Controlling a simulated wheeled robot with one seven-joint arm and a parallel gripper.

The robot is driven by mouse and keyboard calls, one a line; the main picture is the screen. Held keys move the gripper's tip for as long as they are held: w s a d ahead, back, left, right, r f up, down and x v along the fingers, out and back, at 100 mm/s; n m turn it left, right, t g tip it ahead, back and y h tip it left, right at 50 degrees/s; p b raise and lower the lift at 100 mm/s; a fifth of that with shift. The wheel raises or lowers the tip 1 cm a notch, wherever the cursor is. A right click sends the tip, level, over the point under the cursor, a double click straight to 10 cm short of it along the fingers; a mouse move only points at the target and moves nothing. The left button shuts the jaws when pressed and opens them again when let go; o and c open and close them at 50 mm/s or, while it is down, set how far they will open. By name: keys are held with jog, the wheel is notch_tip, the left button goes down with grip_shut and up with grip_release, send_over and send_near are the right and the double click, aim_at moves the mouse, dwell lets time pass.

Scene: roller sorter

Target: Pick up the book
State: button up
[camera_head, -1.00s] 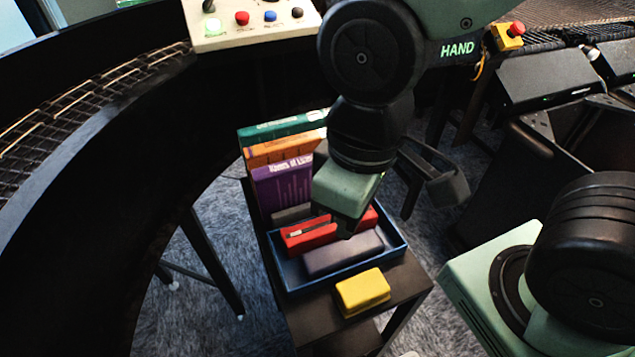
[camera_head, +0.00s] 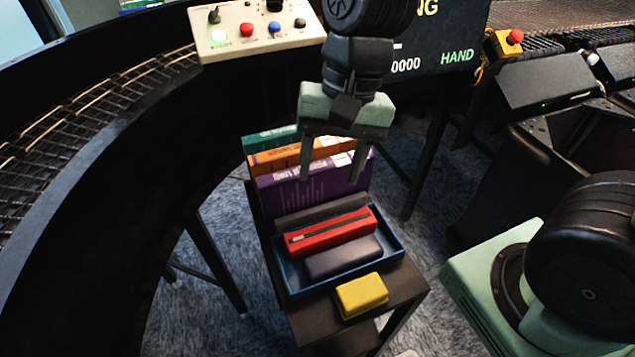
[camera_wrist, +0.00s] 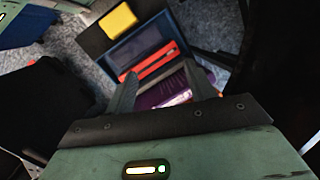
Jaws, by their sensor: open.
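Several books stand upright in a row at the back of a small dark table: a purple book (camera_head: 315,186) in front, an orange book (camera_head: 276,157) behind it and a green book (camera_head: 268,139) at the rear. My gripper (camera_head: 329,177) is open and empty, pointing down, its fingers overlapping the orange and purple books in the head view. I cannot tell whether they touch. In the wrist view the open fingers (camera_wrist: 162,88) frame the purple book (camera_wrist: 163,94), whose far part is hidden by the gripper body.
In front of the books a blue tray (camera_head: 287,284) holds a red case (camera_head: 330,235), a dark grey case (camera_head: 344,258) and a dark item behind. A yellow block (camera_head: 361,295) lies at the table's front. A control panel (camera_head: 225,50) and a curved dark conveyor wall (camera_head: 120,170) flank the left.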

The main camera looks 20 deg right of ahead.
jog(key=w+d+r+m+y+p, duration=0.1)
jog(key=w+d+r+m+p, duration=0.1)
jog(key=w+d+m, duration=0.4)
jog(key=m+t+y, duration=0.1)
jog(key=m, duration=0.7)
send_near(318, 164)
jog(key=x, duration=0.2)
jog(key=p+x, duration=0.1)
jog(key=x, duration=0.4)
jog(key=shift+w+d+f+p, duration=0.1)
jog(key=shift+w+f+p, duration=0.15)
jog(key=shift+w+p, duration=0.05)
jog(key=shift+s+x, duration=0.2)
jog(key=shift+x, duration=1.15)
jog(key=shift+s+x, duration=0.15)
jog(key=shift+x, duration=1.25)
jog(key=shift+r, duration=0.1)
grip_shut()
